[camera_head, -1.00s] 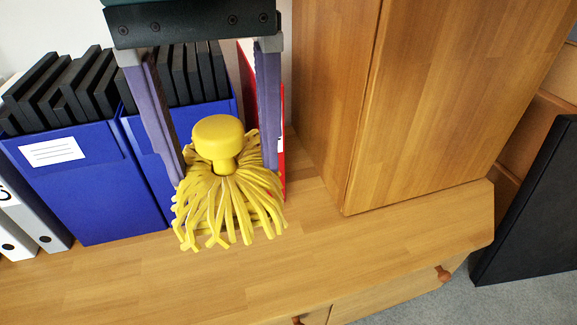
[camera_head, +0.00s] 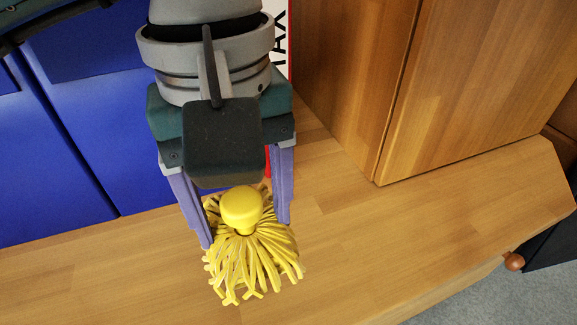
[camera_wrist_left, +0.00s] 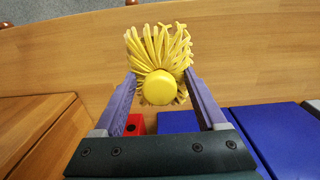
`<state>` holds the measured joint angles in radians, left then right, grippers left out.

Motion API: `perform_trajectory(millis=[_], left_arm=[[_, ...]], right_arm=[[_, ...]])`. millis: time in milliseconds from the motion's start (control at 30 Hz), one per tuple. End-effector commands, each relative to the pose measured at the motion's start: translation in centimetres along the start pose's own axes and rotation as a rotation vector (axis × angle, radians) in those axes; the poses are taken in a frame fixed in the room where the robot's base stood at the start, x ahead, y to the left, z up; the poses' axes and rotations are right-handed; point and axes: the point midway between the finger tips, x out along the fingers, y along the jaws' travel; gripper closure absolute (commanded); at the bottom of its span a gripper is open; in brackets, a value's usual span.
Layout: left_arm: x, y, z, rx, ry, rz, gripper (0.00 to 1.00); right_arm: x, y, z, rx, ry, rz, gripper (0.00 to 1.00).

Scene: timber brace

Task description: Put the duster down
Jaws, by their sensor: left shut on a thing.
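The duster (camera_head: 252,262) has a yellow knob and a mop of yellow strands. My left gripper (camera_head: 245,232) is shut on it, with one purple finger on each side and the knob facing up towards the head camera. In the left wrist view, the duster (camera_wrist_left: 158,50) sits between the fingertips of my left gripper (camera_wrist_left: 160,76), over the wooden top. The strands hang over the wooden top (camera_head: 380,245); I cannot tell whether they touch it. My right gripper is not in view.
Blue file boxes (camera_head: 75,130) stand at the left, and a partly hidden red binder (camera_wrist_left: 135,125) stands behind the gripper. A tall wooden cabinet (camera_head: 470,90) stands at the right. The wooden top is clear to the right of the duster, up to its front edge.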

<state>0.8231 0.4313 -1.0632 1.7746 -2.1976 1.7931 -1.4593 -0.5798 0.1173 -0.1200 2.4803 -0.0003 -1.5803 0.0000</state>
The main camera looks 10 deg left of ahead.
Motion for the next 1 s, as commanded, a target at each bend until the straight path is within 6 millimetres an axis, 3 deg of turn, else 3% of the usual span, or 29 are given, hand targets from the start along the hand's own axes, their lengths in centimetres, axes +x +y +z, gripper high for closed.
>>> perform_trajectory(millis=[33,133,433,633,1000], left_arm=[[2.4,0.0,0.1,-0.002,-0.004,-0.001,1.00],[4.6,-0.1,0.0,-0.002,-0.003,-0.001,1.00],[7.0,0.0,-0.1,-0.001,0.000,0.000,1.00],[10.4,-0.1,-0.1,-0.002,-0.002,0.001,1.00],[10.7,-0.1,-0.2,0.000,0.002,0.001,1.00]], right_arm=[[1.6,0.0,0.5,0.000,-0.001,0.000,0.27],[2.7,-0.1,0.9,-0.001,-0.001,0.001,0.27],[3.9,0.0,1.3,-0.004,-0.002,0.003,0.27],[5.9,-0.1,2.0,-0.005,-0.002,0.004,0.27],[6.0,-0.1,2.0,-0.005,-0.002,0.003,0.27]])
